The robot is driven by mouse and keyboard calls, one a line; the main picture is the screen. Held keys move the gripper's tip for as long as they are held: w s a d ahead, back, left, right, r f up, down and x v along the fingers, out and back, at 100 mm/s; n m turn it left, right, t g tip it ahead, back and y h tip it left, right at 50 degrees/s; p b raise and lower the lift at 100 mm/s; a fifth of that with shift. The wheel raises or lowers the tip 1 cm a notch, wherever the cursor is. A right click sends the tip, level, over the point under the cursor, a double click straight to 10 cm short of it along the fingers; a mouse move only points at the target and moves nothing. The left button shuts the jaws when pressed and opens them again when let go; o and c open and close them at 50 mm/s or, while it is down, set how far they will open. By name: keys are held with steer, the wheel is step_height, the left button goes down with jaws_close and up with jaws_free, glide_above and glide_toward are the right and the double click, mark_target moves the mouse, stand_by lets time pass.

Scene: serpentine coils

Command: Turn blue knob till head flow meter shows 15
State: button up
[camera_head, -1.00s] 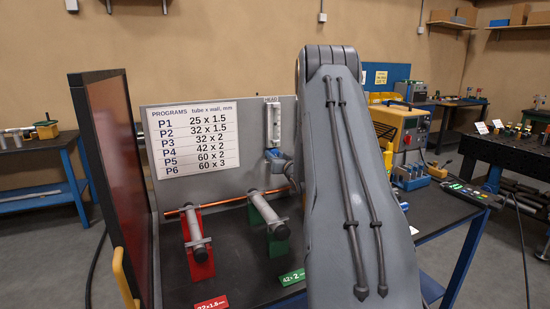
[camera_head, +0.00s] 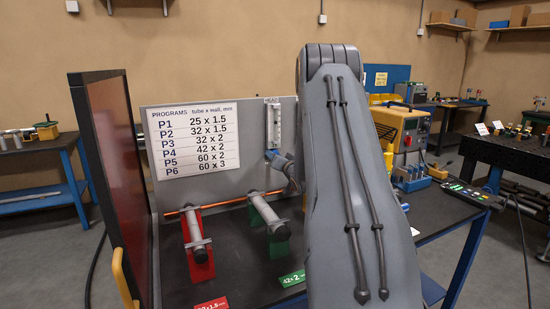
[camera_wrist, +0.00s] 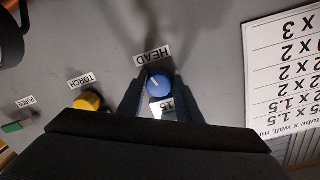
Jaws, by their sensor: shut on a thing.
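The blue knob (camera_wrist: 158,84) is on the grey panel under the HEAD label in the wrist view. My gripper (camera_wrist: 160,92) is shut on it, one dark finger on each side.
A yellow knob (camera_wrist: 88,101) labelled TORCH and a green PURGE control (camera_wrist: 16,126) sit on the same panel. The programs chart (camera_head: 195,139) is close by. A red stand (camera_head: 199,256) and a green stand (camera_head: 277,243) hold tubes on the bench below.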

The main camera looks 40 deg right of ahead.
steer(key=o, duration=1)
steer(key=shift+o, duration=0.2)
steer(key=b+v, duration=0.2)
steer(key=v, duration=0.6)
steer(key=shift+d, duration=0.1)
